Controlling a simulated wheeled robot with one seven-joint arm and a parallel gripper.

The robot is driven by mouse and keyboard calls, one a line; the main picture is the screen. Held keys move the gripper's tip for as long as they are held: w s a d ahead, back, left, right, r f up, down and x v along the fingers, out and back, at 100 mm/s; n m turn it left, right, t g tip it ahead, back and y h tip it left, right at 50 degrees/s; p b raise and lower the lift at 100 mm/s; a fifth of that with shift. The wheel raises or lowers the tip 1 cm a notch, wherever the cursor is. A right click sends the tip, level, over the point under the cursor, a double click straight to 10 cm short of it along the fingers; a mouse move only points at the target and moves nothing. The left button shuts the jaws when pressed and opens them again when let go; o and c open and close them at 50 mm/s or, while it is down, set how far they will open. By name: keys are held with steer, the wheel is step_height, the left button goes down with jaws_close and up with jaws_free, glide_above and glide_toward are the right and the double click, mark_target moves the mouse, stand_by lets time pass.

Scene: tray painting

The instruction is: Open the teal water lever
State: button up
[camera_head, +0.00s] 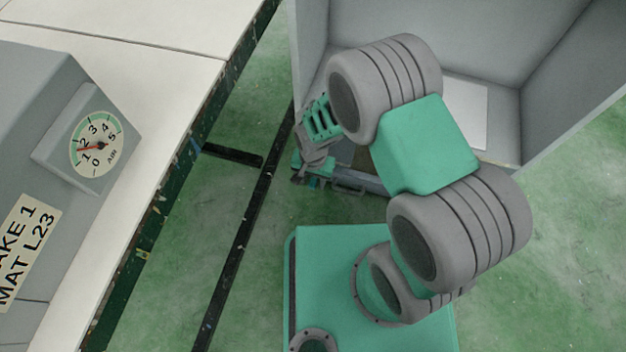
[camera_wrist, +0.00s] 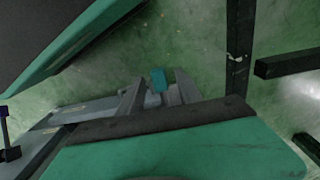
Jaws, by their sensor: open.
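A small teal piece (camera_wrist: 158,79), which looks like the teal water lever's handle, shows in the wrist view. My gripper (camera_wrist: 160,92) is open, with one grey finger on each side of the teal piece in the picture. I cannot tell whether either finger touches it. In the head view my gripper (camera_head: 302,175) is low, beside the grey booth, near a grey bar (camera_head: 362,181). The lever cannot be made out clearly there, among the teal parts around my gripper.
A blue-purple handle (camera_wrist: 3,111) stands at the left edge of the wrist view. A grey open booth (camera_head: 560,60) is at the upper right. A white table (camera_head: 190,95) with a dial gauge (camera_head: 96,145) is at the left. Dark floor-level bars (camera_head: 235,155) lie between them.

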steer(key=shift+c, duration=0.4)
jaws_close()
stand_by(0.9)
